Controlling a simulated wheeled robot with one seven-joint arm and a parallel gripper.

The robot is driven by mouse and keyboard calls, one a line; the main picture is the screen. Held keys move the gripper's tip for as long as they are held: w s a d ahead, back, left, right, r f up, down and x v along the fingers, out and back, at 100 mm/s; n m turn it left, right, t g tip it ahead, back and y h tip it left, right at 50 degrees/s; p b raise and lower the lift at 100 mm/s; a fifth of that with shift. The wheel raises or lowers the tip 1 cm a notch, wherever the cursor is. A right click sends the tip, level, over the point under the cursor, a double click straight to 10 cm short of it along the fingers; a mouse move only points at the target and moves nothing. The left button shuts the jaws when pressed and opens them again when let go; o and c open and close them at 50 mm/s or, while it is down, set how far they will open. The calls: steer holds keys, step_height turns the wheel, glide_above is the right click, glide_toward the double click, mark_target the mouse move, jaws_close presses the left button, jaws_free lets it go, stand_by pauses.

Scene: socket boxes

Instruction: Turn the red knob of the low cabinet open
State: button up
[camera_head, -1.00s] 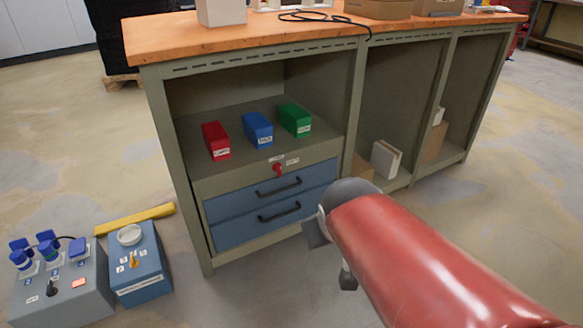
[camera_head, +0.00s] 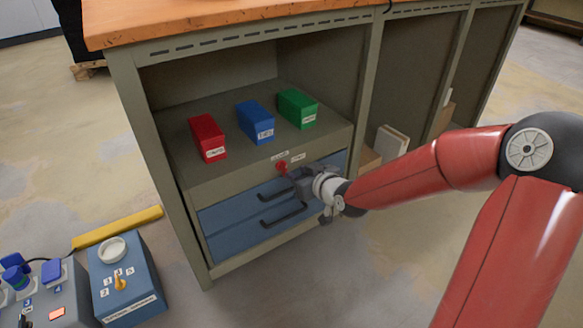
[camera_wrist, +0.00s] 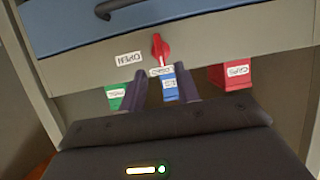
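The red knob (camera_head: 282,168) sits on the low cabinet's (camera_head: 190,232) front strip, above the blue drawers (camera_head: 240,212). In the upside-down wrist view the knob (camera_wrist: 158,47) stands upright in the picture, with a CLOSED label (camera_wrist: 161,72) and an OPEN label (camera_wrist: 130,58) beside it. My gripper (camera_head: 299,182) is in front of the upper drawer, just right of and below the knob. In the wrist view my gripper's (camera_wrist: 162,76) two dark fingers are apart, with nothing between them. The knob lies beyond the fingertips, seemingly untouched.
Red (camera_head: 207,137), blue (camera_head: 255,121) and green (camera_head: 297,108) boxes stand on the shelf above the knob. Black drawer handles (camera_head: 284,215) stick out close to my gripper. A blue control box (camera_head: 127,280) sits on the floor at left.

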mark_target(286, 169)
steer(key=b+x, duration=0.1)
steer(key=x, duration=0.5)
steer(key=shift+w+a+f, duration=0.1)
steer(key=shift+a+f, duration=0.05)
jaws_close()
